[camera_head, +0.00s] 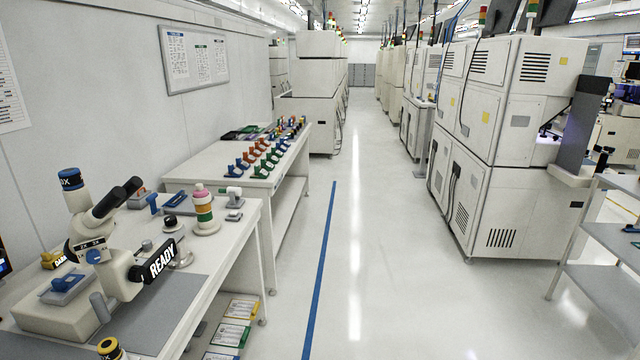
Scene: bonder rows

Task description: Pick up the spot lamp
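I cannot pick out the spot lamp with certainty. A small white device (234,197) with a sideways head stands at the right edge of the near bench and may be it; its detail is too small to be sure. A metallic round-based item (178,250) is partly hidden behind the black "READY" label. My gripper is not in view.
A white microscope (105,240) stands on the near bench (215,275) beside a grey mat (165,305). A farther bench (215,165) holds rows of coloured clips. Machines (500,150) and a shelf unit (605,240) line the right. The aisle floor (390,260) is clear.

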